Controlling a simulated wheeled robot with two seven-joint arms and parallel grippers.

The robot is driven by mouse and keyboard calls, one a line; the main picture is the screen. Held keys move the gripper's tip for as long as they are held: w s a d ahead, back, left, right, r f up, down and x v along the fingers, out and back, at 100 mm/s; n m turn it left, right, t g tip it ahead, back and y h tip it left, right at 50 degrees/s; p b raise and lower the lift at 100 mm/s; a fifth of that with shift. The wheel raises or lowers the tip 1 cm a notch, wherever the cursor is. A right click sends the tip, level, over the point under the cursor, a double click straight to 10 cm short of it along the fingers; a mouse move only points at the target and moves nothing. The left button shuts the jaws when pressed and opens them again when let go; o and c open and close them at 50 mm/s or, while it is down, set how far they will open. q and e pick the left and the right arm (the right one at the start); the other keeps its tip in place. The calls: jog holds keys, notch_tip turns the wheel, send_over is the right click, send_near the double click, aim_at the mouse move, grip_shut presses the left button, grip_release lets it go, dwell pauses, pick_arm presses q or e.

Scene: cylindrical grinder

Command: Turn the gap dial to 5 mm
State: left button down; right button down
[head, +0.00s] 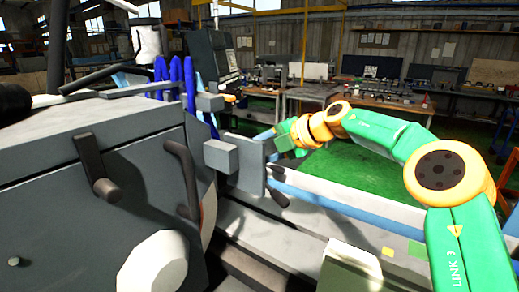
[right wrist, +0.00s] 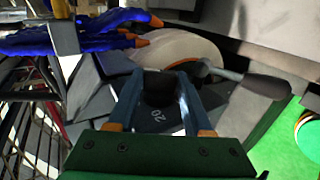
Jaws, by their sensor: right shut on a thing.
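The gap dial is a grey plate (right wrist: 165,122) with the number 20 showing below a dark knob (right wrist: 157,90) in the right wrist view. My right gripper (right wrist: 162,80) is around that knob, with a blue finger on either side, shut on it. In the head view my right gripper (head: 267,142) reaches in from the right, against the far side of the grey panel (head: 252,165) on the grinder. The dial face is hidden there, and most of its scale and any pointer are hidden in the wrist view. My left gripper is not in view.
A pale grinding wheel (right wrist: 180,48) and blue nozzles with orange tips (right wrist: 85,38) are close beyond the gripper. A dark-handled lever (right wrist: 258,85) is to its right. In the head view, a grey machine body (head: 100,190) fills the left; workbenches (head: 375,100) stand behind.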

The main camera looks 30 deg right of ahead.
jog(key=shift+w+r+g+h, duration=0.15)
jog(key=shift+g+h, duration=0.15)
jog(key=shift+g, duration=0.2)
jog(key=c, duration=0.5)
grip_release()
jog(key=shift+c, duration=0.2)
jog(key=shift+o, duration=1.2)
jog(key=shift+w, duration=0.1)
jog(key=shift+s+d+b, duration=0.2)
jog(key=shift+s+b, duration=0.1)
jog(key=b+v, duration=0.1)
jog(key=v, duration=0.5)
jog(key=shift+r, duration=0.2)
